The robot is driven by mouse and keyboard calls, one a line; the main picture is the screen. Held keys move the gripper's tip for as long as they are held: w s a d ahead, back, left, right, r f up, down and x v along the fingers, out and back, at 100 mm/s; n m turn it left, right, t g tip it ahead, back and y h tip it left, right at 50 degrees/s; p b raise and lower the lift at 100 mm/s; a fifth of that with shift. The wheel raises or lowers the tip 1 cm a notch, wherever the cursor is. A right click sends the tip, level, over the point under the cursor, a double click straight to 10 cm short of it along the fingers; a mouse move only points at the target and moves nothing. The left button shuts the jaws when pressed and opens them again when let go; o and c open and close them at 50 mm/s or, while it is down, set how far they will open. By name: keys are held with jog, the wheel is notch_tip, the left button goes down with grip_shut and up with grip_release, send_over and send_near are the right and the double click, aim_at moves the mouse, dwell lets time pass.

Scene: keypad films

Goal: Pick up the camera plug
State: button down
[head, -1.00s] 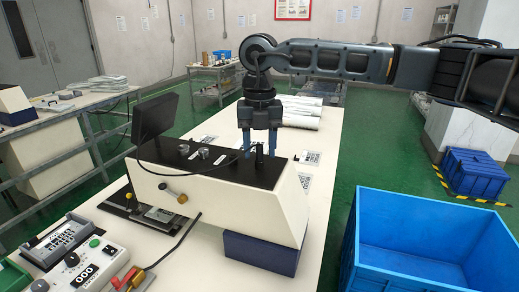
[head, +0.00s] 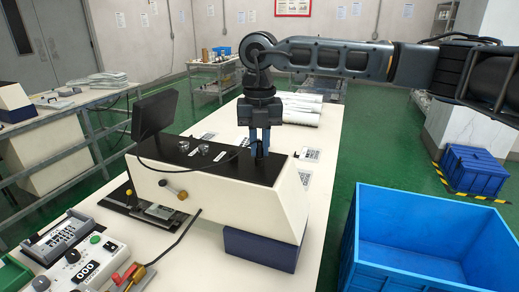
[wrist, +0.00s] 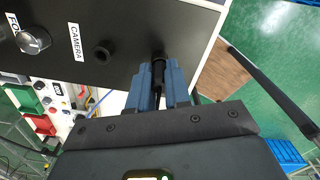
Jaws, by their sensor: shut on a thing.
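The camera plug (wrist: 158,70) is a small black cylinder between the blue fingers in the wrist view. Its tip is at the black top panel (wrist: 85,40); I cannot tell whether it sits in a hole there. My gripper (wrist: 158,88) points down at the right end of the panel and is shut on the plug. In the head view my gripper (head: 259,150) hides most of the plug. A round black socket (wrist: 103,53) lies beside the CAMERA label (wrist: 77,42), left of the plug and apart from it.
The cream console (head: 230,207) stands on a white table (head: 318,140) with a dark screen (head: 155,113) at its left. Metal knobs (head: 203,149) stand on its panel. A thin black cable runs across it. A big blue crate (head: 425,270) is at the right.

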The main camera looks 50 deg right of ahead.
jog(key=shift+r, duration=0.1)
jog(key=shift+r, duration=0.5)
notch_tip(320, 180, up, 3)
jog(key=shift+f+b, duration=0.15)
jog(key=shift+b, duration=0.6)
jog(key=s+d+r+b, duration=0.1)
jog(key=s+d+r, duration=0.1)
jog(key=d, duration=0.3)
jog(key=s+d+r+b, duration=0.1)
jog(key=s+d+r, duration=0.1)
jog(key=d+r, duration=0.3)
jog(key=shift+s+d, duration=0.25)
jog(key=shift+d, duration=0.1)
jog(key=shift+r, duration=0.1)
jog(key=b, duration=0.1)
send_near(259, 141)
jog(key=w+a, duration=0.2)
jog(key=w, duration=0.4)
jog(key=shift+w+a+r, duration=0.15)
jog(key=shift+w+a, duration=0.05)
jog(key=shift+w, duration=0.05)
jog(key=shift+f+b, duration=2.65)
jog(key=shift+f, duration=1.45)
jog(key=shift+f+b, duration=1.05)
jog(key=shift+f, duration=0.3)
